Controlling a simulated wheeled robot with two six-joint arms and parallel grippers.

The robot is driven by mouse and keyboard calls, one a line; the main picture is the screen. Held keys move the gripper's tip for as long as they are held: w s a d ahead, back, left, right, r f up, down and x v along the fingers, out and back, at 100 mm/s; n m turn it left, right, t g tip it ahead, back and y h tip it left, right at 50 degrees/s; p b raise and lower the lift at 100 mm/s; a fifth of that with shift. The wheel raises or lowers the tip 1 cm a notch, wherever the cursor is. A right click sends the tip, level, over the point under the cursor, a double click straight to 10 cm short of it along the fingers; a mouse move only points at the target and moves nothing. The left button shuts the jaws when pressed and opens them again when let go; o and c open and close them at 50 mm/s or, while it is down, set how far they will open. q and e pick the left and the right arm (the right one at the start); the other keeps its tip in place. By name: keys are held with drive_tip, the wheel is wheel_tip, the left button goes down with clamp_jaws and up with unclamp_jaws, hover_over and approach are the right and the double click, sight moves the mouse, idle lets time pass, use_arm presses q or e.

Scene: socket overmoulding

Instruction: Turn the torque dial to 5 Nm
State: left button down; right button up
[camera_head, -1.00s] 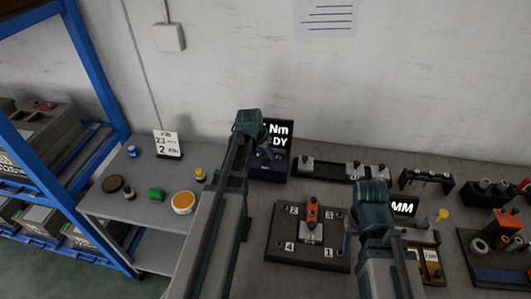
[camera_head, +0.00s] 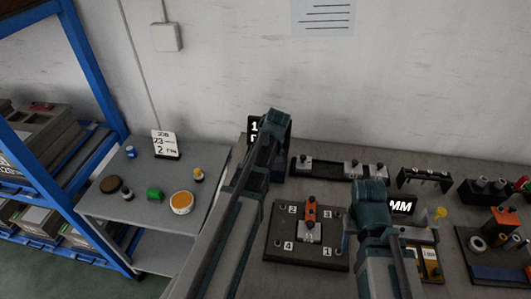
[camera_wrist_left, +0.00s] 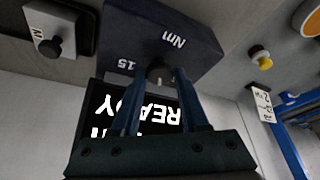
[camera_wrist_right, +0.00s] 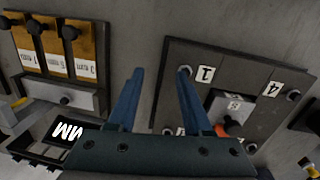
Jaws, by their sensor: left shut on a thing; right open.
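The torque unit is a dark blue box (camera_wrist_left: 160,35) marked "Nm" and "15" in the left wrist view. A small dark round dial (camera_wrist_left: 160,69) sits on its face. My left gripper (camera_wrist_left: 165,77) is shut on this dial, with a finger on each side. The unit's black display (camera_wrist_left: 97,103) shows "READY" upside down, partly behind my fingers. In the head view my left arm hides the dial and most of the display (camera_head: 252,128). My right gripper (camera_wrist_right: 160,73) is open and empty, above the bench beside the numbered plate.
The dark plate (camera_head: 280,250) with numbered corners and an orange-topped part (camera_head: 311,213) lies between my arms. A second display (camera_head: 401,206) reads "MM" beside my right arm. A rail with clamps (camera_head: 330,168) stands behind. A side table (camera_head: 140,210) holds small containers.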

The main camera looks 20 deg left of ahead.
use_arm(q)
drive_tip(key=n, duration=0.1)
drive_tip(key=n+g, duration=0.1)
drive_tip(key=n, duration=0.1)
drive_tip(key=shift+w+d+n+y, duration=0.1)
drive_tip(key=shift+w+n+y, duration=0.1)
drive_tip(key=shift+n+y, duration=0.15)
drive_tip(key=shift+n+g+y, duration=0.25)
drive_tip(key=shift+n+g, duration=0.55)
drive_tip(key=shift+n, duration=0.95)
drive_tip(key=shift+c, duration=2.1)
unclamp_jaws()
drive_tip(key=shift+r, duration=0.1)
use_arm(e)
drive_tip(key=shift+r, duration=0.1)
